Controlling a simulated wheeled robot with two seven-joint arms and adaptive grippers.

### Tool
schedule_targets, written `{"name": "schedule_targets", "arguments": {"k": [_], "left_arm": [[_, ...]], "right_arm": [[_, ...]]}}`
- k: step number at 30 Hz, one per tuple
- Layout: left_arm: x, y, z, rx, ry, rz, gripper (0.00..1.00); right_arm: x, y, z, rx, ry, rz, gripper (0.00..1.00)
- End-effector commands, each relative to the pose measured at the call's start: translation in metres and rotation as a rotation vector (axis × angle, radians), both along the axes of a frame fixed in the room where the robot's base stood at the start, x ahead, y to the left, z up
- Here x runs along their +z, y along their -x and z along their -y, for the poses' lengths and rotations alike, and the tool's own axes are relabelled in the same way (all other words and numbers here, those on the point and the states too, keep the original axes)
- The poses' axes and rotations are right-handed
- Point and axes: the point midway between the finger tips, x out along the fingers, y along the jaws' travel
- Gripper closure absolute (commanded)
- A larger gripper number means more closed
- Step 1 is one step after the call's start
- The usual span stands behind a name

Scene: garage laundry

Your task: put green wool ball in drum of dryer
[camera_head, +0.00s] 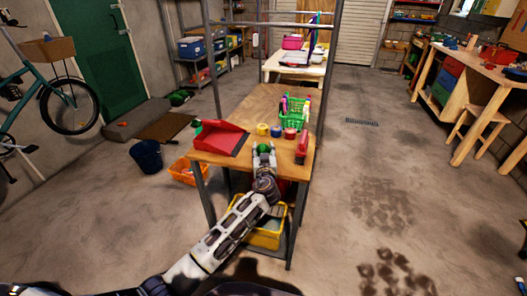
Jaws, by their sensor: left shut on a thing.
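My left gripper (264,153) is over the front part of the wooden table, its arm reaching up from the bottom left. It is shut on the green wool ball (264,147), which shows as a small green patch between the fingers; the fingers hide part of it. I cannot tell whether the ball touches the tabletop. I cannot make out a dryer or its drum in this view. My right gripper is not in view.
The wooden table (262,103) holds a red dustpan-like tray (220,138), small yellow, blue and red rolls, a red item (302,147) and a green basket (294,110). A yellow crate (265,238) sits below. An orange basket (184,171) and blue bucket (147,156) stand left. Floor is open right.

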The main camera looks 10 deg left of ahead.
Motion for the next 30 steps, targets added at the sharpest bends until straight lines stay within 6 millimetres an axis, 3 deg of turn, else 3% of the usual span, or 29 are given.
{"name": "schedule_targets", "arguments": {"k": [11,12,16,30], "left_arm": [[-0.002,0.000,0.000,0.000,0.001,0.000,0.78],[-0.002,0.000,0.000,0.000,0.001,0.000,0.52],[-0.002,0.000,0.000,0.000,0.000,0.000,0.35],[-0.001,0.000,0.000,0.000,0.000,0.000,0.34]], "right_arm": [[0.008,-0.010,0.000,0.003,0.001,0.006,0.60],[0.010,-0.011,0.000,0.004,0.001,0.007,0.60],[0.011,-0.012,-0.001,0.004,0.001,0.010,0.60],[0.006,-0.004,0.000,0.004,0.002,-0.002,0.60]]}}
